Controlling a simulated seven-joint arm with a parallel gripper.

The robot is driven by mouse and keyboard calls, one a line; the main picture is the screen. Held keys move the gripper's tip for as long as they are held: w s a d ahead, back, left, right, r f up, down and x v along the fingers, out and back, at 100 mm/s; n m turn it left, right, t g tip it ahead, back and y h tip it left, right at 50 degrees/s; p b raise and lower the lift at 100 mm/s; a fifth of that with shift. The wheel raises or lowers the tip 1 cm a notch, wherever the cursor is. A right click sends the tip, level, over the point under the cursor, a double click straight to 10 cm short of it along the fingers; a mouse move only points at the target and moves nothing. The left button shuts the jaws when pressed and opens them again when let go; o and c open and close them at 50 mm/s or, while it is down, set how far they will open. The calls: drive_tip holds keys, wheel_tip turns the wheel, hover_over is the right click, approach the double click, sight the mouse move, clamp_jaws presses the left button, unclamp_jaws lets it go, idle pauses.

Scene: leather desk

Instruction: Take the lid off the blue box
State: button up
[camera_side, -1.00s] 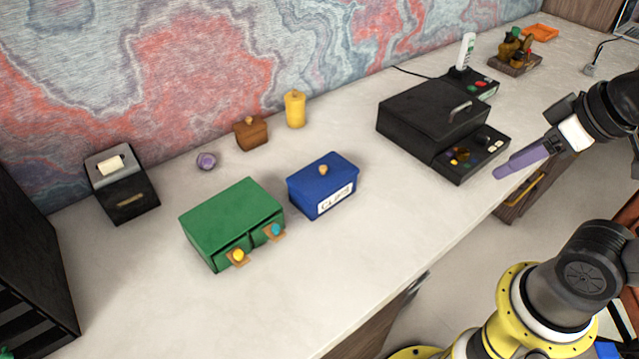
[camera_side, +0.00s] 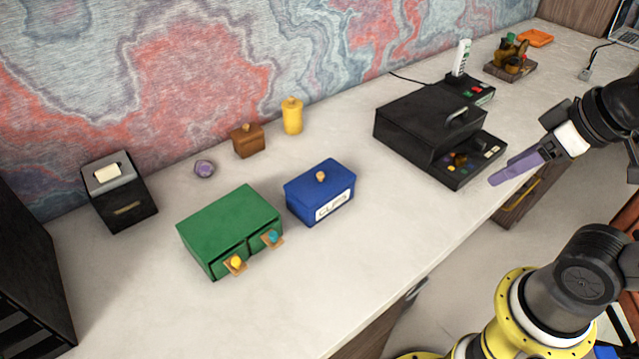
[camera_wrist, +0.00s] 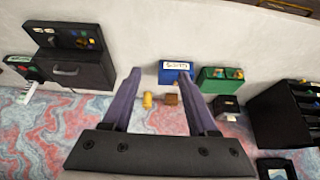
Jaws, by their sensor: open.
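The blue box (camera_side: 318,203) stands on the desk with its lid (camera_side: 320,177) on top. The lid has a small tan knob (camera_side: 320,176), and a white label reading "CLIPS" (camera_side: 334,205) is on the box's front. The box also shows in the wrist view (camera_wrist: 175,76), beyond the fingertips. My gripper (camera_side: 492,181) is at the right in the side view, above the desk's front edge and well away from the box. In the wrist view its two purple fingers (camera_wrist: 160,75) are spread apart with nothing between them at the tips.
A green two-drawer box (camera_side: 230,228) stands close left of the blue box. A brown box (camera_side: 248,141), yellow canister (camera_side: 292,117) and purple object (camera_side: 204,168) are behind. A black case (camera_side: 440,130) stands to the right. The desk in front is clear.

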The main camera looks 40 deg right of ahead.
drive_tip(key=w+a+r+n, duration=0.1)
drive_tip(key=w+r+n, duration=0.3)
drive_tip(key=w, duration=0.4)
drive_tip(key=w+a+r+n, duration=0.25)
drive_tip(key=w+r, duration=0.25)
drive_tip(key=w, duration=0.4)
drive_tip(key=n+g+y, duration=0.1)
drive_tip(key=n+g, duration=0.2)
drive_tip(key=g, duration=0.1)
hover_over(321, 174)
drive_tip(key=f, duration=2.4)
drive_tip(key=shift+s+f, duration=0.15)
drive_tip(key=shift+s, duration=0.1)
drive_tip(key=shift+w+f, duration=0.15)
drive_tip(key=shift+f, duration=2.7)
